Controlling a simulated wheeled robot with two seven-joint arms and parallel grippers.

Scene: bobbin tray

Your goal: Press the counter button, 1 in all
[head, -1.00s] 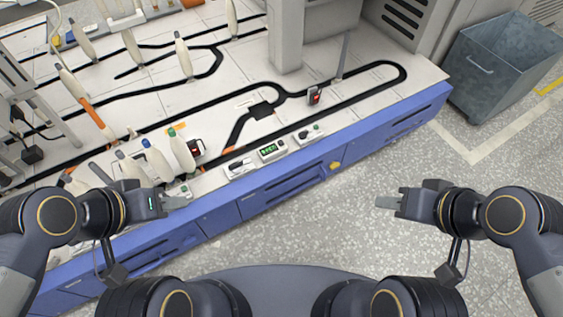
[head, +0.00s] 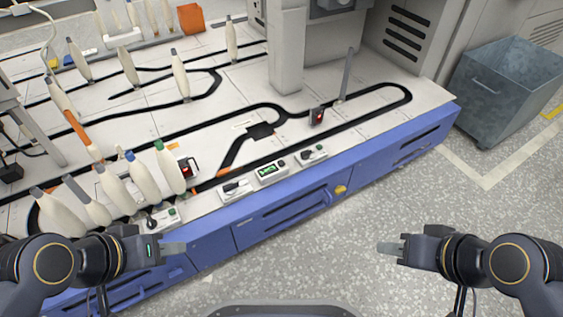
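The counter (head: 270,172) is a small white box with a lit green display on the table's front edge. A small dark button (head: 282,163) seems to sit at its right end; it is too small to make out well. My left gripper (head: 174,248) is in front of the table's blue side, left of and nearer than the counter. My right gripper (head: 390,248) is over the floor, right of and nearer than the counter. Both look empty and are apart from the counter. Their fingers overlap from this angle, so the gap is hidden.
White control boxes stand on both sides of the counter, left (head: 235,190) and right (head: 311,156). Several bobbins (head: 143,178) stand at the table's left front, near my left arm. A metal bin (head: 510,85) stands at the right. The floor between my grippers is clear.

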